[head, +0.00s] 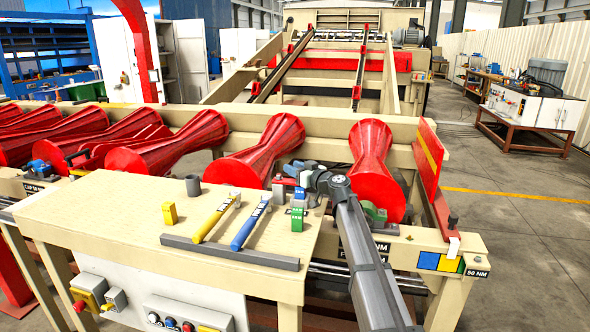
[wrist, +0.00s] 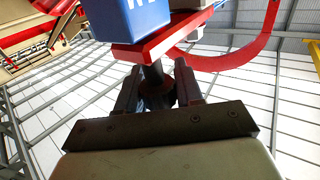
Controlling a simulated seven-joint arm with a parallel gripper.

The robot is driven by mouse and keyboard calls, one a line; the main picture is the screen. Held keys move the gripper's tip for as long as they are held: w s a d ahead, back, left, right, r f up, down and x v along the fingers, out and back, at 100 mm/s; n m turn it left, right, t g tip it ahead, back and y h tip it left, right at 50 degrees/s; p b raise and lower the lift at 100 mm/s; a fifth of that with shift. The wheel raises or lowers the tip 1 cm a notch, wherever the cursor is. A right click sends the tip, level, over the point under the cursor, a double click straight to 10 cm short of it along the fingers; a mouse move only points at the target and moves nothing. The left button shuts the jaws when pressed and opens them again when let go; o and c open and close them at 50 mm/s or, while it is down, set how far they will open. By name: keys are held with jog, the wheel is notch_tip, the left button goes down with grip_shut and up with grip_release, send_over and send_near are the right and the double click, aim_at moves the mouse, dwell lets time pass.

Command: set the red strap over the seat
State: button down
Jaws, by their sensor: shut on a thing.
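My gripper (wrist: 157,88) is shut on a dark stem under a red flat bar, which I take to be the red strap (wrist: 165,42). A blue block with white lettering (wrist: 135,20) shows just above the bar; whether it is attached I cannot tell. In the head view my gripper (head: 308,178) is above the back right of the worktable, small and partly hidden by my arm. The strap cannot be made out clearly there. A green-and-grey piece (head: 375,213) sits on the beam below the right red roller; it looks like the seat, partly covered.
The beige worktable (head: 100,205) holds a yellow block (head: 169,213), a grey cylinder (head: 193,185), a yellow-handled tool (head: 216,217), a blue-handled tool (head: 250,224), a green block (head: 297,218) and a grey bar (head: 230,252). Red rollers (head: 375,160) line the beam behind. Open floor (head: 530,230) lies right.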

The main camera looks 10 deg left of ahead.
jog(key=c, duration=0.8)
grip_release()
jog(key=shift+s, duration=0.1)
jog(key=v, duration=1.3)
jog(key=shift+s+d, duration=0.15)
jog(key=shift+d, duration=0.2)
